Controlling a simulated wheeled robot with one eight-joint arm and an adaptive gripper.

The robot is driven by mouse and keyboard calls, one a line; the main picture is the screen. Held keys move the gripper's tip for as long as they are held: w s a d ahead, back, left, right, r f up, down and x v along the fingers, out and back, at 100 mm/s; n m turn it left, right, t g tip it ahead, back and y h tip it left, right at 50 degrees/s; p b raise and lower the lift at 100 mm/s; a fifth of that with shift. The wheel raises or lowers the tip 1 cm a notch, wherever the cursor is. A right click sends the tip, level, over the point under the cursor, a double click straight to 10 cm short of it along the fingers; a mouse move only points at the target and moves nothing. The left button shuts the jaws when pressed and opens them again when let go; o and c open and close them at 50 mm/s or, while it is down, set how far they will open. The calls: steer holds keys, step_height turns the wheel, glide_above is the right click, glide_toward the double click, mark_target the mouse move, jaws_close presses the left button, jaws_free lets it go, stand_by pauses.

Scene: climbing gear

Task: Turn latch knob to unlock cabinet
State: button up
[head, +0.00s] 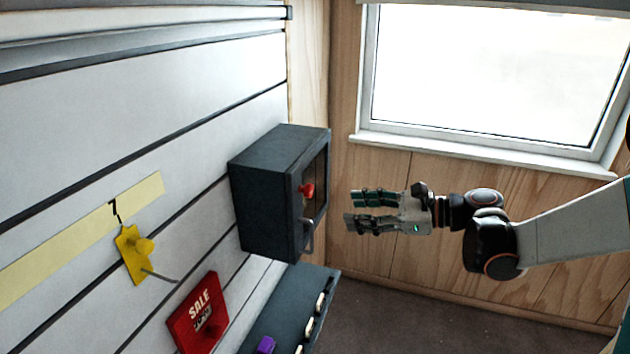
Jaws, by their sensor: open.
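The dark grey cabinet (263,192) is mounted on the slatted wall at the picture's middle, its door side facing right. A red latch knob (307,190) sits on that door side. A grey handle (307,236) shows below the knob near the lower edge. The door looks closed. My gripper (350,210) is to the right of the cabinet, pointing left toward the knob. Its two fingers are apart and empty, with a gap between them and the knob. How the knob is turned is too small to tell.
A yellow piece with a knob (133,255) hangs from a hook on the wall at left. A red sale sign (198,315) is below it. A dark shelf (285,305) with small items, one purple (265,345), juts out under the cabinet. A window (490,75) is behind my arm.

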mark_target(312, 190)
steer(key=w+a+y, duration=0.1)
steer(key=w+a, duration=0.1)
steer(key=a, duration=0.1)
steer(key=w+a+m+y, duration=0.1)
steer(key=w+a, duration=0.1)
steer(key=a, duration=0.1)
steer(key=w+a+r+m+y+b, duration=0.1)
steer(key=w+a, duration=0.1)
steer(key=a, duration=0.2)
steer(key=shift+w+a+t, duration=0.1)
steer(key=shift+w+t, duration=0.2)
steer(key=shift+w, duration=0.1)
steer(key=c, duration=1)
